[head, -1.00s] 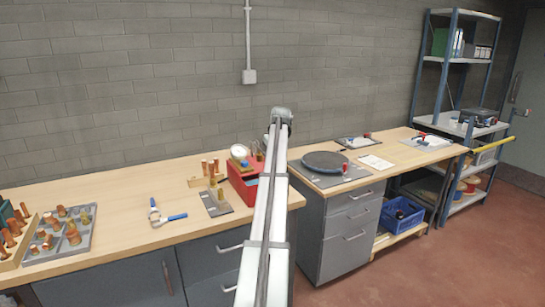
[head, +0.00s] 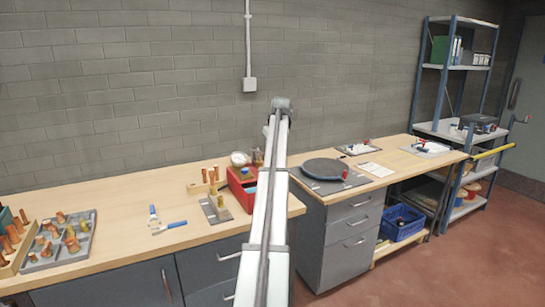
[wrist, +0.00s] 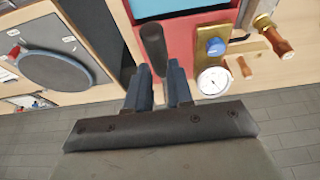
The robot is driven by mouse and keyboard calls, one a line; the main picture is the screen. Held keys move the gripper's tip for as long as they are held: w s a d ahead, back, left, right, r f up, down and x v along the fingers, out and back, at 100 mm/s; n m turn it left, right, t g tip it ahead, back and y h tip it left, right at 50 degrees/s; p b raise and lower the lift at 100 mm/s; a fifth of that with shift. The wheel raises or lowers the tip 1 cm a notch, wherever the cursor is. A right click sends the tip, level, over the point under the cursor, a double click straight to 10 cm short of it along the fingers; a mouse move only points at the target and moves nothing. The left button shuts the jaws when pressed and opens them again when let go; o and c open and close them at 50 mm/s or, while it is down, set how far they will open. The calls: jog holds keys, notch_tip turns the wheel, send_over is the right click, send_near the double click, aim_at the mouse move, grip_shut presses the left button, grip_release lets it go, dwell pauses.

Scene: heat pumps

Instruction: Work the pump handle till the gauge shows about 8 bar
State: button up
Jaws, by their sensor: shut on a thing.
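The pump is a red box-like unit (head: 236,196) on the bench in the head view, left of my arm and partly hidden by it. Its red body (wrist: 195,35) also fills the top of the wrist view, with a blue panel. The dark pump handle (wrist: 152,42) stands out of it. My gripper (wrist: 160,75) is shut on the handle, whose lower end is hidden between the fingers. A round white gauge (wrist: 213,81) sits right of the fingers under a blue knob; its reading is too small to tell. My gripper is hidden in the head view.
Copper fittings in a tray (head: 40,262) lie at the far left. A blue-handled tool (head: 170,227) lies on the bench, with clear wood around it. A round dark plate (head: 325,167) is on the right bench.

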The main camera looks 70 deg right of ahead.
jog(key=shift+r, duration=2.65)
